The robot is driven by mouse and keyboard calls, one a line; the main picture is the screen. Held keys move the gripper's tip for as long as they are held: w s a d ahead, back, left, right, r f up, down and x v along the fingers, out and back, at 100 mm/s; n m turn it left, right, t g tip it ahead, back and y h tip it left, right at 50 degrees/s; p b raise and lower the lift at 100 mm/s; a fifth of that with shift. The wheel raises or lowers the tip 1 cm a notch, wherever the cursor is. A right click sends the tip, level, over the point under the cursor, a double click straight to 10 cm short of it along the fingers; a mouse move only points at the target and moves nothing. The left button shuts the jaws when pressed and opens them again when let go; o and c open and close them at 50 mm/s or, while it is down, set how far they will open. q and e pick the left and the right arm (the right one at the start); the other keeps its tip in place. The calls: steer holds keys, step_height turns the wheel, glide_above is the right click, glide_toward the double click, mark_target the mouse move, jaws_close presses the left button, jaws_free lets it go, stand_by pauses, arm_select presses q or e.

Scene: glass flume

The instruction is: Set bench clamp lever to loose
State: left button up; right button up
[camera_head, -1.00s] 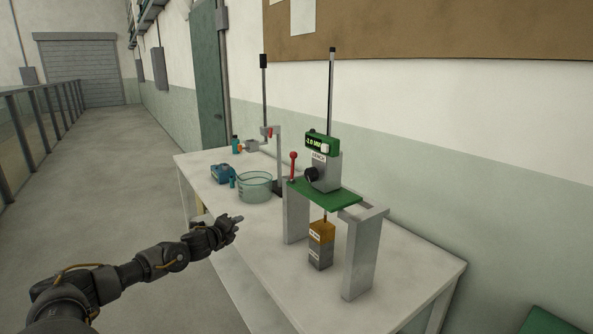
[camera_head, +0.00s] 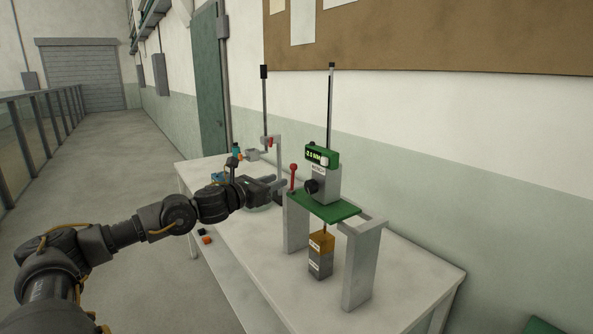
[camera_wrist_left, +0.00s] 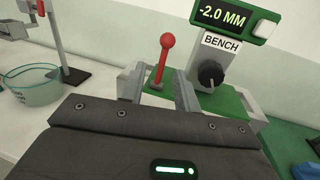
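The bench clamp lever is a red rod with a ball knob (camera_head: 293,168), standing upright at the left end of the green plate (camera_head: 325,207), beside the grey block labelled BENCH (camera_head: 326,184). My left gripper (camera_head: 279,185) is open and empty, just left of the lever in the head view. In the left wrist view the red lever (camera_wrist_left: 163,62) stands beyond the gripper (camera_wrist_left: 158,88), lined up with the gap between the two fingers. I cannot tell whether a finger touches it. My right gripper is out of view.
A display reading -2.0 MM (camera_wrist_left: 222,15) and a black knob (camera_wrist_left: 210,74) sit right of the lever. A glass bowl (camera_wrist_left: 32,88) and a stand with a red clamp (camera_head: 267,141) are to the left. The white table's front right (camera_head: 400,285) is clear.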

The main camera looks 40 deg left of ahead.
mark_target(292, 176)
arm_select(q)
steer(key=w+p, duration=0.1)
steer(key=w, duration=0.1)
steer(key=w+p, duration=0.1)
steer(key=w, duration=0.2)
steer(key=w+d+p, duration=0.1)
steer(key=w+p, duration=0.1)
steer(key=w, duration=0.1)
steer(key=shift+d+r, duration=0.1)
steer(key=shift+r, duration=0.05)
steer(key=shift+w+d, duration=0.1)
steer(key=shift+w, duration=0.5)
steer(key=shift+c, duration=0.2)
jaws_close()
